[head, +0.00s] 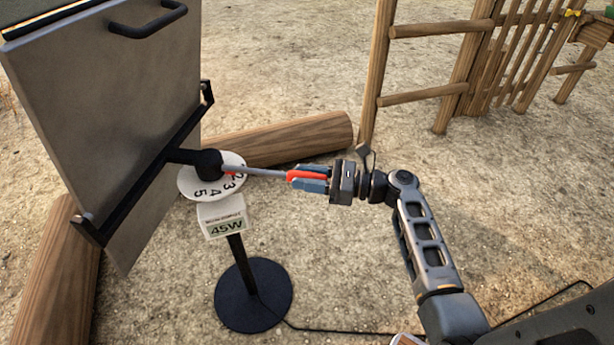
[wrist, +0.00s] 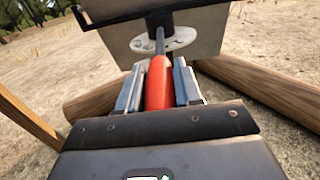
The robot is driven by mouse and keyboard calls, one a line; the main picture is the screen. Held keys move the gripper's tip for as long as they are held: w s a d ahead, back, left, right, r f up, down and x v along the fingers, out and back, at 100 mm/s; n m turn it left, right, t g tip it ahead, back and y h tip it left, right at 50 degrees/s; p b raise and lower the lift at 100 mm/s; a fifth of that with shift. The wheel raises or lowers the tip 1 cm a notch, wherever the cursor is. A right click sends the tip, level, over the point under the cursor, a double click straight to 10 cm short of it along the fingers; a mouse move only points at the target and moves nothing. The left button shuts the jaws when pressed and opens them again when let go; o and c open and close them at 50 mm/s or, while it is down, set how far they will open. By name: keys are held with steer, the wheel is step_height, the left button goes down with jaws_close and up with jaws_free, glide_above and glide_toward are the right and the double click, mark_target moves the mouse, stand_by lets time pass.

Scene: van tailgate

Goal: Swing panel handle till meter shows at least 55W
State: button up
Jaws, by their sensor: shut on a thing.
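The panel (head: 105,90) is a large grey sheet, steeply tilted, with a black bar frame on this side. A grey rod with a red grip, the panel handle (head: 262,172), runs from the black hub to my gripper (head: 308,180). My gripper is shut on the red grip, which also shows between the fingers in the wrist view (wrist: 159,85). A white numbered dial (head: 198,186) sits at the hub, with 2, 3, 4 and 5 visible. The meter (head: 224,217) below it reads 45W. The panel's far face is hidden.
The meter's black post stands on a round black base (head: 253,295), with a cable (head: 350,329) running right along the ground. Logs (head: 290,139) lie behind and at left (head: 62,280). A wooden ladder and fence (head: 430,60) stand at the back right. Sandy ground between is clear.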

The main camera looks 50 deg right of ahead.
jaws_close()
steer(key=shift+s+a+r+m+h+p, duration=0.2)
steer(key=shift+s+a+m+h+p, duration=0.2)
steer(key=shift+a+p, duration=0.4)
steer(key=s+a+m+t+h+p, duration=0.1)
steer(key=a+m+h, duration=0.4)
steer(key=a+h, duration=0.3)
steer(key=shift+s+a+t+p, duration=0.2)
steer(key=shift+a+t+p, duration=0.2)
steer(key=shift+a, duration=0.7)
steer(key=o, duration=0.9)
jaws_free()
steer(key=shift+f, duration=0.15)
